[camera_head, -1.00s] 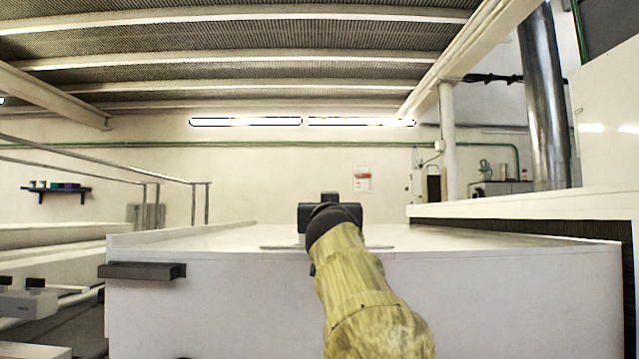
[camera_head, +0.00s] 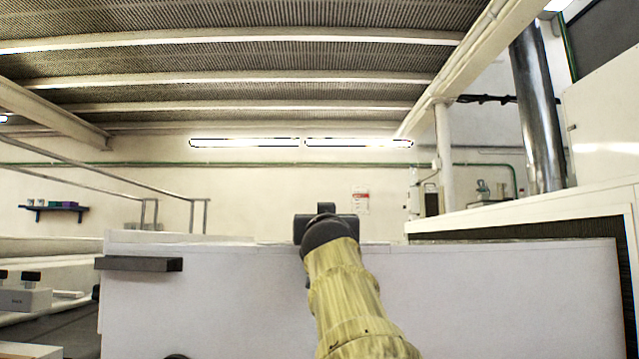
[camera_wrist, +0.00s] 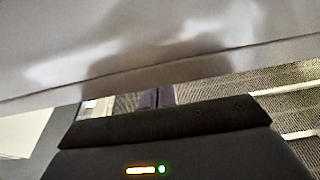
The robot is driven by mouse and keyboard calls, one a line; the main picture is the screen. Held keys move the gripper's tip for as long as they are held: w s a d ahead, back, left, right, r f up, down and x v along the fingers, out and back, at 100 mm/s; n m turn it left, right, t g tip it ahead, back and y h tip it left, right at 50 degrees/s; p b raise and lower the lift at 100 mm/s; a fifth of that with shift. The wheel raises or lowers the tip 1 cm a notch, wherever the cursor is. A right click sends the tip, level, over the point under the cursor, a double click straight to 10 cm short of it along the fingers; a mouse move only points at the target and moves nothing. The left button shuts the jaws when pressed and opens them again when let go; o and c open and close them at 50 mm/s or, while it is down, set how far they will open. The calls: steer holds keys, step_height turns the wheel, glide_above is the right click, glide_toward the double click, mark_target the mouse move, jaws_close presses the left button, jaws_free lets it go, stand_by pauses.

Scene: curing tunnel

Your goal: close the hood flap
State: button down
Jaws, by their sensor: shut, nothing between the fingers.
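A wide white panel (camera_head: 230,310), which looks like the hood flap, fills the lower middle of the head view. A dark bar handle (camera_head: 140,264) sits on its upper left. My gripper (camera_head: 326,222) is at the panel's top edge in the head view, with its fingers hidden behind the dark wrist. In the wrist view a pale, shiny panel surface (camera_wrist: 60,45) spans the top, close to my gripper. The fingertips (camera_wrist: 157,97) show shut together, empty, just under that panel's edge. I cannot tell whether they touch it.
A white housing with a dark opening (camera_head: 600,230) stands at the right, near the panel. Metal rails (camera_head: 100,180) and pale equipment (camera_head: 30,298) are at the left. A steel duct (camera_head: 540,110) rises at the back right. The space above the panel looks clear.

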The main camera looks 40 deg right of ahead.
steer(key=shift+w+d+f, duration=0.1)
steer(key=shift+w+f, duration=0.1)
steer(key=shift+f, duration=0.35)
steer(key=shift+r, duration=0.1)
step_height(320, 180, up, 5)
steer(key=p, duration=0.4)
steer(key=f+b+v, duration=0.1)
steer(key=b+v, duration=0.5)
steer(key=v, duration=0.4)
steer(key=shift+s, duration=0.1)
